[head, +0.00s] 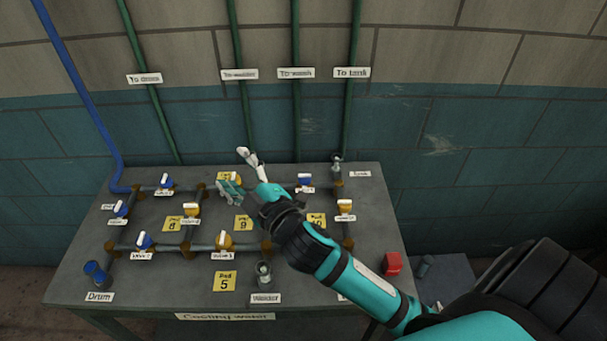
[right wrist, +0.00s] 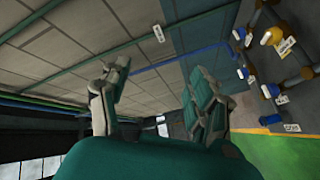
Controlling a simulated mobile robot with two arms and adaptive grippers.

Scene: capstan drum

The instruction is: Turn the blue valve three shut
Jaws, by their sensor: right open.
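Several blue valves with white handles sit on the pipe loop on the bench: one at the right (head: 305,181), one at the back left (head: 166,184), one at the far left (head: 121,209) and one at the front left (head: 144,240). Their small labels are too blurred for me to tell which is three. My right gripper (head: 234,170) is open and empty over the back middle of the bench, hiding part of the pipework there. In the right wrist view, its spread fingers (right wrist: 160,80) hold nothing, and blue valves (right wrist: 270,90) show at the right. My left gripper is not in view.
Yellow valves (head: 225,241) stand among the blue ones. Yellow pad cards (head: 224,281) lie on the bench (head: 65,268). Green pipes (head: 296,110) and a blue pipe (head: 85,95) run up the wall behind. A red object (head: 391,264) sits near the right edge.

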